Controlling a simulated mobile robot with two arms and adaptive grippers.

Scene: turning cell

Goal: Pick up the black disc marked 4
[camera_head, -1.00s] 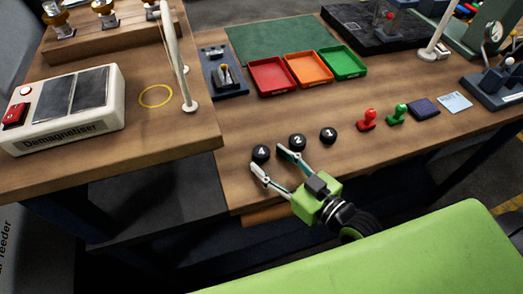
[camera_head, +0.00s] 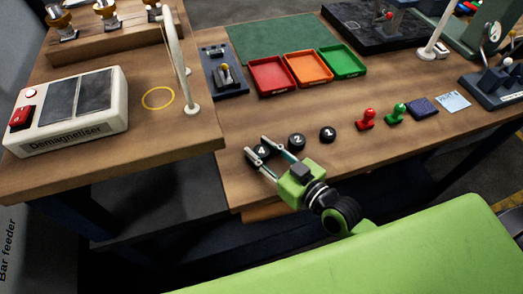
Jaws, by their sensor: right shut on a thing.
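The black disc marked 4 (camera_head: 261,151) is on the wooden bench near its front left corner. My right gripper (camera_head: 257,147) has one finger on each side of it and is shut on it. The white 4 shows between the fingers; the disc's sides are partly hidden by them. I cannot tell whether it has left the bench top. The black disc marked 2 (camera_head: 296,141) lies just right of the gripper, and the black disc marked 1 (camera_head: 328,134) is farther right. My left gripper is not in view.
Red (camera_head: 271,76), orange (camera_head: 307,69) and green (camera_head: 343,62) trays stand behind the discs. A red stamp (camera_head: 366,120) and a green stamp (camera_head: 396,113) stand to the right. A demagnetiser (camera_head: 68,110) is on the left table. Bare wood lies between discs and trays.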

